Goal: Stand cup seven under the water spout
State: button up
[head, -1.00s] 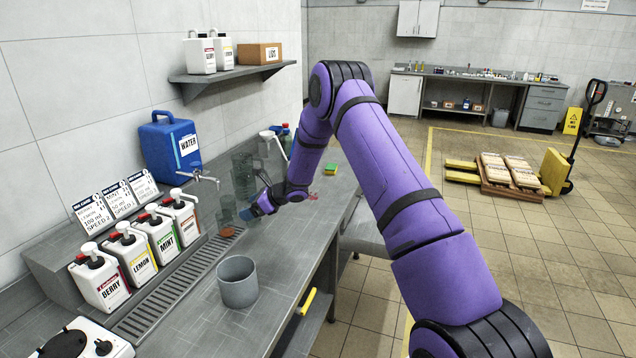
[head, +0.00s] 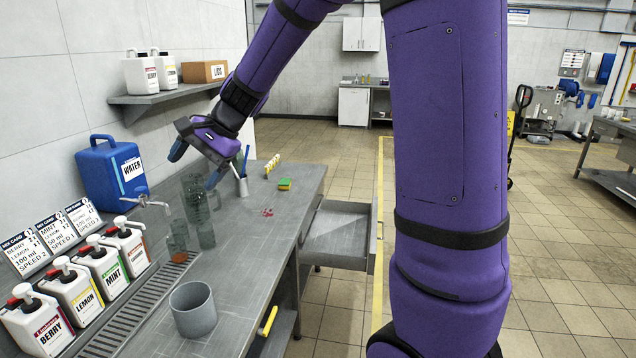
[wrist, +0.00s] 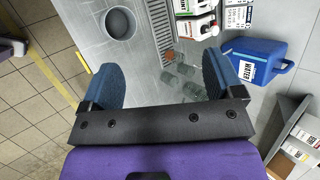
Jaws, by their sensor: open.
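Several clear greenish glass cups stand on the grey bench beside the water jug (head: 110,172). I cannot read a number on any cup, so I cannot tell which is cup seven. My gripper (head: 196,164) is open and empty, raised above and behind the cups. In the wrist view its blue fingers (wrist: 163,80) are spread, with the cups (wrist: 180,80) between and beyond them.
A row of syrup bottles (head: 101,262) and recipe cards (head: 53,236) line the wall side. A grey pot (head: 193,309) stands in front. A pen holder (head: 242,186) and sponge (head: 285,184) are farther back. A drawer (head: 340,236) is open at the right.

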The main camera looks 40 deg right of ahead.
jog(key=s+d+r+n+h, duration=0.1)
jog(key=s+d+n+h, duration=0.1)
jog(key=s, duration=0.7)
jog(key=s+d+r+n+t+h, duration=0.1)
jog(key=s+n, duration=0.4)
jog(key=s, duration=0.5)
jog(key=s+d+r+n+h, duration=0.2)
jog(key=s+d+n+h, duration=0.1)
jog(key=s, duration=0.7)
jog(key=shift+s+r+n+t+h, duration=0.2)
jog(key=shift+s+n+t+h, duration=0.1)
jog(key=shift+h, duration=0.1)
